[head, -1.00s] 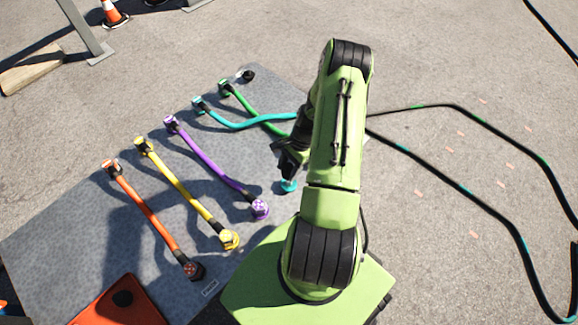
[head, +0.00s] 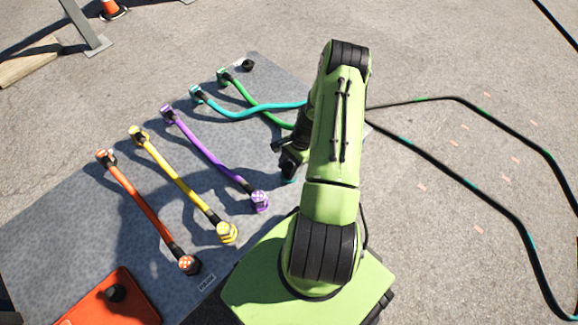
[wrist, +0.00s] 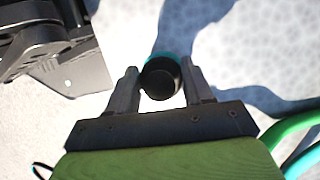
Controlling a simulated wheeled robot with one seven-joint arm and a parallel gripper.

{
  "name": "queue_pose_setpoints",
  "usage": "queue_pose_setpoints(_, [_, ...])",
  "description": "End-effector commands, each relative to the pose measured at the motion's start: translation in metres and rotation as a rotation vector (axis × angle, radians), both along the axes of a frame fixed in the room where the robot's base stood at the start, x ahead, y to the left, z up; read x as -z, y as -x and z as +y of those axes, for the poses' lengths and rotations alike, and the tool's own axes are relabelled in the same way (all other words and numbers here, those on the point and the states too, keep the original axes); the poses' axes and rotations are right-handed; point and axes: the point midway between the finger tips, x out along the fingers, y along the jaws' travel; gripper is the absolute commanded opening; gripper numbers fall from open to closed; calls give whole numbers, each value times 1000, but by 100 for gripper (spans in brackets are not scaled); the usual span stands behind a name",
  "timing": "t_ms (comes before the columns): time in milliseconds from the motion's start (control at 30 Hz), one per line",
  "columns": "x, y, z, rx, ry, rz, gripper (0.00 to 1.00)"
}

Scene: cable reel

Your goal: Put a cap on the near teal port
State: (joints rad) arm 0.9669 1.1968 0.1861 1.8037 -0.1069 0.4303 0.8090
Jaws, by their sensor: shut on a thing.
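My gripper (wrist: 163,88) is shut on a black round cap (wrist: 161,83), held between its two fingertips in the wrist view. A teal rim (wrist: 165,56) shows right behind the cap; I cannot tell whether the cap touches it. In the head view my gripper (head: 288,166) points down at the near teal port (head: 291,180), of which only a small teal edge shows. The arm hides the rest of that port and the near part of the teal cable (head: 240,112).
Near purple (head: 260,201), yellow (head: 227,233) and orange (head: 188,265) ports lie to the left on the grey mat (head: 60,225). A red box (head: 135,300) with a black knob-like piece is at the lower left. A black piece (head: 247,65) lies by the far green end.

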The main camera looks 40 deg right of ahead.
Motion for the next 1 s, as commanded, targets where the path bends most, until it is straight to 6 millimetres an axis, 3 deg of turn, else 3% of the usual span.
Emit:
queue_pose_setpoints(333, [6, 0, 0, 0, 0, 0, 14])
queue_pose_setpoints(367, [6, 0, 0, 0, 0, -1, 56])
queue_pose_setpoints(533, [6, 0, 0, 0, 0, -1, 81])
queue_pose_setpoints(833, [3, 0, -1, 0, 1, -1, 81])
queue_pose_setpoints(1000, [-29, 1, -14, 2, 3, -3, 81])
